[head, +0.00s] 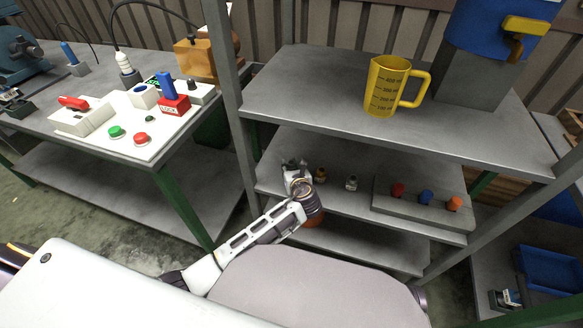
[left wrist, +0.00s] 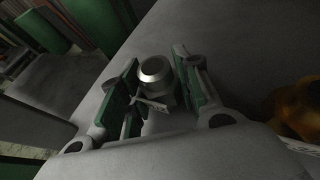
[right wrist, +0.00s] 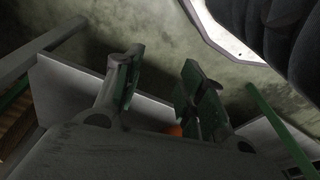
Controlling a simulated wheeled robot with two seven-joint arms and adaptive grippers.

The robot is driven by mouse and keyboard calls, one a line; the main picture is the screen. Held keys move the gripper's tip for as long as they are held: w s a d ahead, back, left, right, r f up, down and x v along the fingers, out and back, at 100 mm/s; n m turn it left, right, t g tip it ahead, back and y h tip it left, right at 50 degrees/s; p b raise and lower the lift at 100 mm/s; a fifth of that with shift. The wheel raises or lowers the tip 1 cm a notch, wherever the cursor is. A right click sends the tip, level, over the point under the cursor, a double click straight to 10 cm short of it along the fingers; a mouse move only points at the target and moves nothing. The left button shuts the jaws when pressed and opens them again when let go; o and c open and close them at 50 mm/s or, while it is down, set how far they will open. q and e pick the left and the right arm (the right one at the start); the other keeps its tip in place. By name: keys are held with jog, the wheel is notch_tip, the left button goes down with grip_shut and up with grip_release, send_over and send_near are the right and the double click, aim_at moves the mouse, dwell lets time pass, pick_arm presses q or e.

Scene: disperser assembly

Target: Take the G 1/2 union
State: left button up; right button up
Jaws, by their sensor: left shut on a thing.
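A silver metal fitting, which looks like the union (left wrist: 155,78), stands upright between the green-padded fingers of my left gripper (left wrist: 155,88) in the left wrist view. The gripper is shut on it at the shelf surface; whether it is lifted cannot be told. In the head view my left gripper (head: 291,166) is at the left end of the middle shelf (head: 335,198), and the fitting is hidden there. My right gripper (right wrist: 158,85) shows in the right wrist view with its fingers apart and nothing between them.
A brass fitting (head: 320,175) and another silver fitting (head: 351,183) stand right of my left gripper. A grey block (head: 420,211) holds red, blue and orange pieces. The upper shelf (head: 310,90), with a yellow jug (head: 385,85), overhangs from above. A shelf post (head: 236,105) is close on the left.

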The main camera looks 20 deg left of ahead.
aim_at(292, 163)
pick_arm(q)
jog(key=shift+r, duration=0.45)
notch_tip(292, 163, up, 6)
jog(key=p, duration=0.2)
jog(key=shift+r+p, duration=0.25)
jog(key=shift+p, duration=0.1)
jog(key=shift+r+p, duration=0.35)
jog(key=shift+r, duration=0.95)
pick_arm(e)
notch_tip(292, 163, down, 9)
jog(key=d, duration=0.2)
jog(key=shift+s, duration=0.4)
